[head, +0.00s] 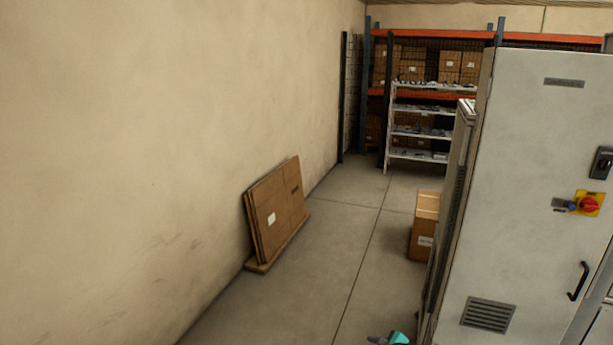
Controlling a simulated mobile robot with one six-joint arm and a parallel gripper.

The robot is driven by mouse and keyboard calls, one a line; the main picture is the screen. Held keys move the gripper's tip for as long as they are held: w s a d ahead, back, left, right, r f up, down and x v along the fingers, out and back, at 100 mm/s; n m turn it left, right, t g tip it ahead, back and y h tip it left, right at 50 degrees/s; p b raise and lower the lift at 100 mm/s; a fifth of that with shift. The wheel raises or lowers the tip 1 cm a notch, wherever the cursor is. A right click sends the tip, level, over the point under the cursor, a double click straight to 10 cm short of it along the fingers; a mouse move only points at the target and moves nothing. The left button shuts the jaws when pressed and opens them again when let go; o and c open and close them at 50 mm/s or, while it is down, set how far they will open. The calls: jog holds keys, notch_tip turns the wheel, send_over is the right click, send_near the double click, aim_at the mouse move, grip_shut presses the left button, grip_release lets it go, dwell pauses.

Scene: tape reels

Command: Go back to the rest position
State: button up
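I see no tape reels that I can make out.
A grey cabinet (535,170) with a red and yellow switch (588,204) fills the right. Flattened cardboard (277,210) leans on the left wall (150,150). A box (424,225) stands beside the cabinet. Racks (440,37) with boxes stand behind. Floor (345,220) between is clear.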

jog(key=s+a+f+n+g+b, duration=0.1)
jog(key=s+a+f+n+g, duration=0.25)
jog(key=s+f, duration=0.4)
jog(key=s+a+f+n+g, duration=0.2)
jog(key=s+a+f+n, duration=0.25)
jog(key=s, duration=0.55)
jog(key=s+a+f+n+g+b, duration=0.1)
jog(key=s+a+f+n+g, duration=0.3)
jog(key=s, duration=0.5)
jog(key=s+d+n+g+h, duration=0.2)
jog(key=s+n, duration=0.4)
jog(key=s, duration=0.3)
jog(key=s+d+n+g+h, duration=0.3)
jog(key=s+d+n, duration=0.2)
jog(key=s, duration=0.5)
jog(key=shift+f+n, duration=0.35)
jog(key=shift+n, duration=0.25)
